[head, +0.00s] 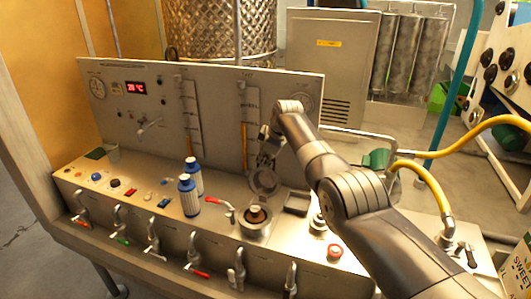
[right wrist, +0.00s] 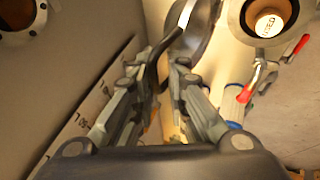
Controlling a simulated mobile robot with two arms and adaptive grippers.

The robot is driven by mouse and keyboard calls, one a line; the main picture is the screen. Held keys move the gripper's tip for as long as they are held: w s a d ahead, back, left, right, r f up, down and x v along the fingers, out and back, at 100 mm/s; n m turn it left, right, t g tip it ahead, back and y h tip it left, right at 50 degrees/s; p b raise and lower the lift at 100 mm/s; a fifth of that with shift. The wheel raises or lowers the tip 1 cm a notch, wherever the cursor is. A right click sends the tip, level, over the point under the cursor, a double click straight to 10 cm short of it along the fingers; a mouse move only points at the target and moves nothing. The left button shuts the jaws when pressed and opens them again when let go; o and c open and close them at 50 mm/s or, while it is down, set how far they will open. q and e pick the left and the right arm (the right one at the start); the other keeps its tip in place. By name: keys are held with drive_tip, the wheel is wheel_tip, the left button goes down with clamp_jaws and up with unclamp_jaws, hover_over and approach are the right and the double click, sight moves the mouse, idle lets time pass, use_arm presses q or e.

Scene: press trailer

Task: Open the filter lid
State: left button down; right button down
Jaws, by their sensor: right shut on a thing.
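The filter lid (head: 264,183) is a round grey disc, tilted up behind the round filter housing (head: 246,231). The housing's mouth is uncovered, and a pale-topped filter (head: 256,211) shows inside it. In the right wrist view the lid (right wrist: 204,35) is at the top centre, and the filter (right wrist: 269,24) shows its pale end at the top right. My right gripper (head: 265,157) is at the lid's upper edge; in the right wrist view its fingers (right wrist: 165,68) are shut on the lid's edge or handle, I cannot tell which. My left gripper is not in view.
Two blue-and-white bottles (head: 188,197) stand left of the housing. A red-handled valve (head: 219,205) is close to the housing's left. A dark square tray (head: 297,203) and a red button (head: 335,251) are on the right. The upright panel (head: 218,108) with gauge tubes stands behind.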

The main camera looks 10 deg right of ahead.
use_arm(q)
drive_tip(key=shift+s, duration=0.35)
use_arm(e)
drive_tip(key=shift+s+f, duration=0.1)
drive_tip(key=shift+f, duration=0.25)
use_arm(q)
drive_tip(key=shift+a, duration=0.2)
use_arm(e)
drive_tip(key=shift+s, duration=0.1)
drive_tip(key=c, duration=1.8)
unclamp_jaws()
drive_tip(key=shift+f, duration=0.1)
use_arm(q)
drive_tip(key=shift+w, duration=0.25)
use_arm(e)
drive_tip(key=shift+r, duration=0.3)
drive_tip(key=shift+r, duration=0.2)
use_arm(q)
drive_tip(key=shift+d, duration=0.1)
use_arm(e)
drive_tip(key=v, duration=1.1)
drive_tip(key=shift+r, duration=0.15)
